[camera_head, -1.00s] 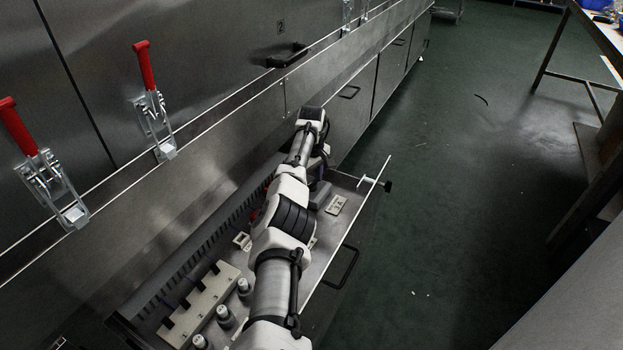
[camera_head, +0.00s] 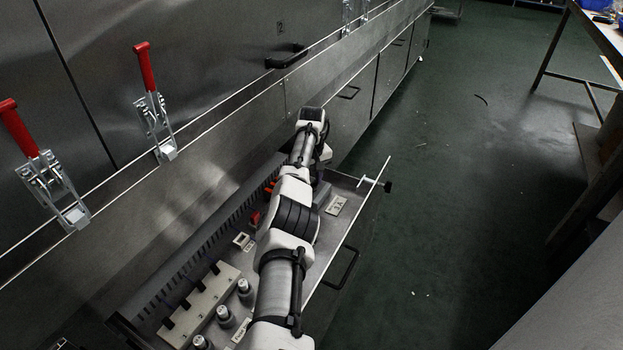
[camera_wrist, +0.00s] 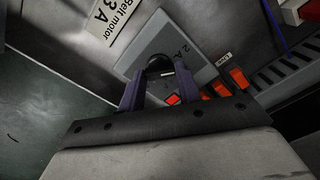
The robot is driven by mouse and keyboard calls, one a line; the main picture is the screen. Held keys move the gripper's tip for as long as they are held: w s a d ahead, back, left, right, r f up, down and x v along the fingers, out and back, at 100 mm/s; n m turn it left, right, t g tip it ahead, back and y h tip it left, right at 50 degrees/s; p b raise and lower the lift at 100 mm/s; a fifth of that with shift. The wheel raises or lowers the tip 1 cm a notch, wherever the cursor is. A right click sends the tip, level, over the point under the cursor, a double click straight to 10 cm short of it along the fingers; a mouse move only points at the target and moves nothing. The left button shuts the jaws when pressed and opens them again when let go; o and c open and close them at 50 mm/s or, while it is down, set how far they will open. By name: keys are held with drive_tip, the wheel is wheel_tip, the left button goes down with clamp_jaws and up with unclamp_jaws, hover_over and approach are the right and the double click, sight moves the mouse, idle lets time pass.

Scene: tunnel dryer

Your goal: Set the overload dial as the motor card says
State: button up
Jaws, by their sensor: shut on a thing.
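The motor card (camera_wrist: 112,22) is a pale plate reading "Belt motor 3 A" at the top left of the wrist view. It lies on the metal tray floor, and a pale plate there shows in the head view (camera_head: 336,205). The overload dial (camera_wrist: 160,64) is a round black knob on a grey box (camera_wrist: 203,62) with a "2 A" mark beside it. My gripper (camera_wrist: 160,76) is shut on the dial, one finger on each side. The fingers hide part of the dial, so its setting cannot be read. In the head view my arm hides the dial.
Orange-red switches (camera_wrist: 238,78) and slotted ducting (camera_wrist: 290,68) lie close to the right of the grey box. A black drawer handle (camera_head: 342,268) juts from the tray front. Two red-handled latches (camera_head: 145,66) stand on the dryer wall.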

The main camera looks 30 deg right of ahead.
drive_tip(key=m, duration=0.5)
drive_tip(key=shift+m, duration=0.4)
idle(0.4)
drive_tip(key=o, duration=1)
drive_tip(key=shift+c, duration=0.2)
wheel_tip(320, 180, up, 14)
drive_tip(key=p, duration=0.2)
